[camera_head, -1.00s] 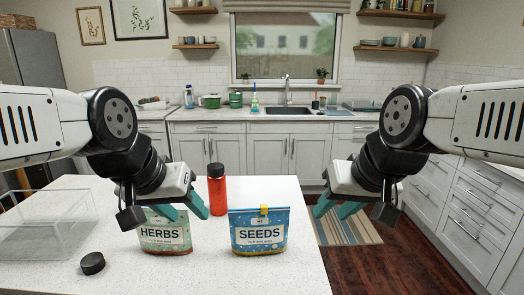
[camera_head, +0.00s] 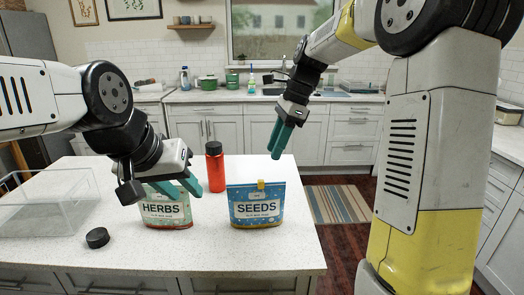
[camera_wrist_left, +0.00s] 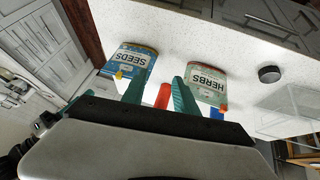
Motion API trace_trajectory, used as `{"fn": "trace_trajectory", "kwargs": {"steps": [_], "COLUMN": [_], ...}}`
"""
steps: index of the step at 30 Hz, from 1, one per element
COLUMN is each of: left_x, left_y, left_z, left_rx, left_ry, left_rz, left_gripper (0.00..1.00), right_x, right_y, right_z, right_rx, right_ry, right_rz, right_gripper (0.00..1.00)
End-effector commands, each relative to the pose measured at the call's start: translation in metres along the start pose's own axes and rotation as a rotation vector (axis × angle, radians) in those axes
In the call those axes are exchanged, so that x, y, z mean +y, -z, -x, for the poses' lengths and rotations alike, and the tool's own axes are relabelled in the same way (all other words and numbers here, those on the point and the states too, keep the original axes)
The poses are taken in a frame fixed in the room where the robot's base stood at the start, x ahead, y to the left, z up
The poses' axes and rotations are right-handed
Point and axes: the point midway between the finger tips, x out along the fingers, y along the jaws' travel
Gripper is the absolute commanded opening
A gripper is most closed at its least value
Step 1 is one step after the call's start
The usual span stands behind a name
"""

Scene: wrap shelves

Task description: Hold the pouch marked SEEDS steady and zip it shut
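The blue SEEDS pouch (camera_head: 256,222) stands upright on the white counter, with a yellow slider (camera_head: 261,184) near the middle of its top edge. It also shows in the left wrist view (camera_wrist_left: 126,62), upside down. My left gripper (camera_head: 179,189) is open and empty, in front of the top of the HERBS pouch in the head view, left of the SEEDS pouch. Its two fingers show apart in the left wrist view (camera_wrist_left: 158,95). My right gripper (camera_head: 278,153) points down above and beyond the SEEDS pouch, apart from it. Its fingers overlap, so their gap is unclear.
The HERBS pouch (camera_head: 166,211) stands left of the SEEDS pouch. A red bottle (camera_head: 216,172) stands behind, between them. A black lid (camera_head: 97,238) and a clear bin (camera_head: 50,215) are at the left. The counter's front right is clear.

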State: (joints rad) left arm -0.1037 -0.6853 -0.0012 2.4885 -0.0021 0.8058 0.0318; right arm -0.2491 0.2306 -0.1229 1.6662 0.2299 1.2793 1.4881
Motion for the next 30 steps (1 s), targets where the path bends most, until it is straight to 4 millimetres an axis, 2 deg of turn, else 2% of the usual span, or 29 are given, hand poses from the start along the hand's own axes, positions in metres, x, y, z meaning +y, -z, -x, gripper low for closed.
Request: {"fn": "trace_trajectory", "kwargs": {"steps": [5,11,21,27,30], "left_x": [0.004,0.011,0.030,0.042,0.046], "left_y": [0.021,0.059,0.113,0.130,0.134], "left_z": [-0.007,-0.029,-0.090,-0.126,-0.138], "left_rx": [-0.070,-0.190,-0.302,-0.287,-0.270], "left_ry": [0.006,0.071,0.326,0.490,0.545], "left_rz": [0.188,0.559,1.188,1.467,1.555], "left_gripper": [0.36,0.36,0.36,0.36,0.36], "right_x": [0.000,0.000,0.001,0.001,0.001], "right_y": [0.000,0.000,0.000,0.000,0.000], "right_z": [0.000,0.000,0.000,0.000,0.000], "right_rx": [0.000,0.000,0.001,0.001,0.001], "right_ry": [0.000,0.000,0.001,0.001,0.001], "right_rz": [0.000,0.001,0.002,0.002,0.002], "right_gripper": [0.36,0.36,0.36,0.36,0.36]}}
